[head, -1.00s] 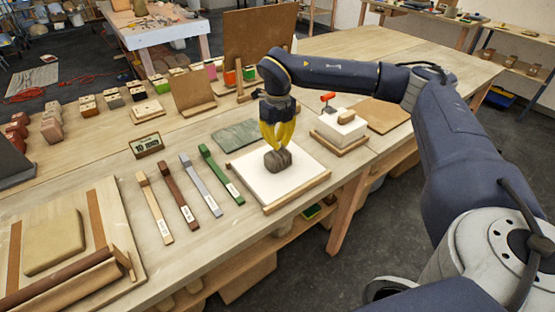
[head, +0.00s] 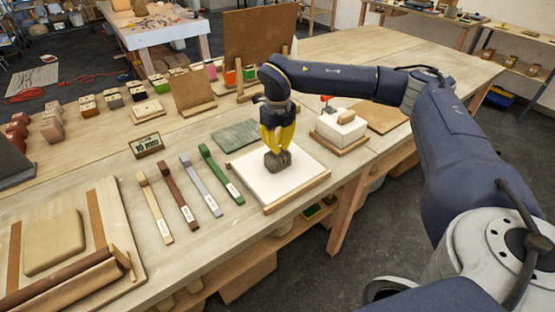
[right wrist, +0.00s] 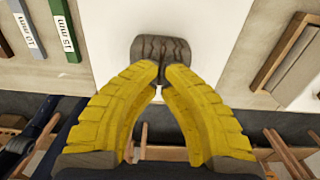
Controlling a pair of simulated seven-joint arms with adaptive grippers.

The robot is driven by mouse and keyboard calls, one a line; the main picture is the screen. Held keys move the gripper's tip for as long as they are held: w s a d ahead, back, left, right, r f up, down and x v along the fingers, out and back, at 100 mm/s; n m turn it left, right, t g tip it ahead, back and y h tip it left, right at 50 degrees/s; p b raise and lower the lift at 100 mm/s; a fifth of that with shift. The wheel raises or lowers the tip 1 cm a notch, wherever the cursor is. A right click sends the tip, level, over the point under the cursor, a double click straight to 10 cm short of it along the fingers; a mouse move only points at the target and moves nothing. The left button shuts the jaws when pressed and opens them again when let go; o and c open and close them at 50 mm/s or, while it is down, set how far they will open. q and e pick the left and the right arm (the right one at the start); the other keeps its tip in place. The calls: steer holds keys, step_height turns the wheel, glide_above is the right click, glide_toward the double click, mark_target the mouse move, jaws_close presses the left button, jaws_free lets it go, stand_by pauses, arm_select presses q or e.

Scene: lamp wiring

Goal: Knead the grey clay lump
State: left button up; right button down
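The grey clay lump (head: 278,162) sits on a white board (head: 262,189) with a wooden front edge. In the right wrist view the lump (right wrist: 148,50) is a rounded block with grooves across its top. My right gripper (head: 277,151) points down onto the lump from above. Its yellow fingers curve in until the tips (right wrist: 163,71) nearly meet at the lump's near edge. The tips seem to touch the clay; whether any clay is pinched between them is hard to tell. My left gripper is not in view.
Left of the board lie several thickness strips, including a green one (head: 221,175) and a grey one (head: 201,186). A grey-green slab (head: 236,134) lies behind them. A white block with a red-handled tool (head: 338,127) stands right of the board. A clay slab (head: 54,242) lies at front left.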

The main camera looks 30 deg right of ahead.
steer(key=shift+f, duration=1.05)
steer(key=shift+r, duration=1.1)
steer(key=shift+f, duration=1.1)
steer(key=shift+r, duration=1.05)
steer(key=shift+s+f, duration=0.1)
steer(key=shift+f, duration=1.05)
steer(key=shift+r, duration=0.1)
steer(key=shift+r, duration=1.05)
steer(key=shift+r, duration=3)
